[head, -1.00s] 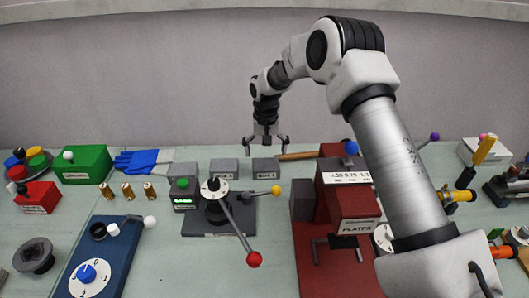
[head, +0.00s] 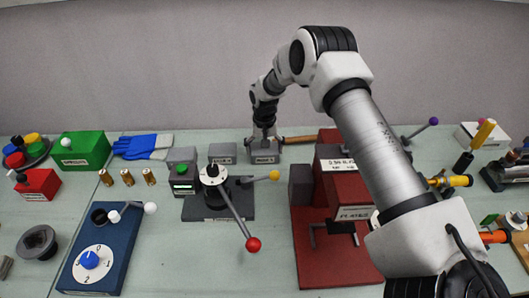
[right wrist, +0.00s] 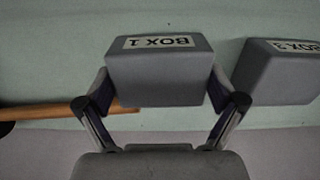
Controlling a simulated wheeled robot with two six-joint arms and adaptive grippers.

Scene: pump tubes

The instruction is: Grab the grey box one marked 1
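The grey box marked BOX 1 (right wrist: 160,75) fills the upper middle of the right wrist view, its label upside down. In the head view it is the small grey box (head: 264,156) at the back of the table, right of another grey box. My right gripper (head: 264,138) is down at this box. In the right wrist view the gripper (right wrist: 160,90) is open, with one finger on each side of the box. I cannot tell whether the fingers touch it. The box rests on the table. My left gripper is not in view.
A second grey box, marked 3 (right wrist: 278,72), stands close beside in the right wrist view. A wooden handle (head: 300,139) lies behind box 1. A lever device (head: 217,205) and a red press (head: 338,240) stand in front.

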